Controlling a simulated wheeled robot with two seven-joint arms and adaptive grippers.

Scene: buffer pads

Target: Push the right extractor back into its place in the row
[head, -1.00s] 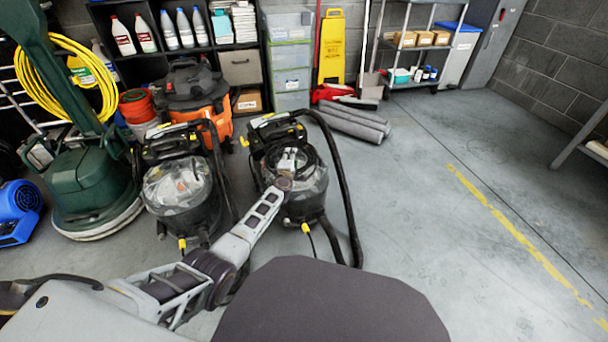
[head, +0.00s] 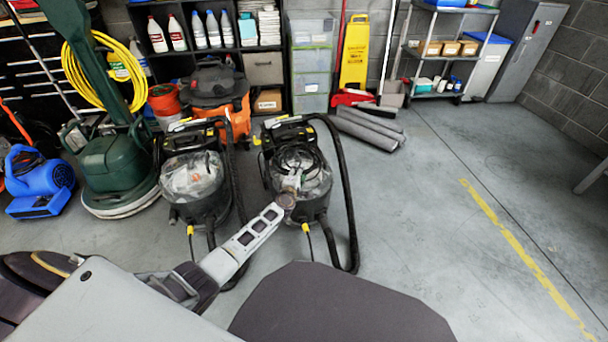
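The right extractor (head: 318,180) stands upright on the floor, with a black body, a clear tank and a black hose down its right side. The left extractor (head: 193,178), of the same kind, stands to its left with a gap between them. My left arm reaches in from the lower left, and my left gripper (head: 290,188) is at the front of the right extractor's tank, overlapping it. The fingers are small and blend with the tank, so I cannot tell open from shut or whether they touch. My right gripper is out of view.
A green floor machine (head: 115,165) and a blue blower (head: 40,185) stand at the left. An orange vacuum (head: 222,95) is behind the extractors. Grey rolls (head: 370,127) lie behind and right of the right extractor. The floor at right is clear, with a yellow line (head: 510,240).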

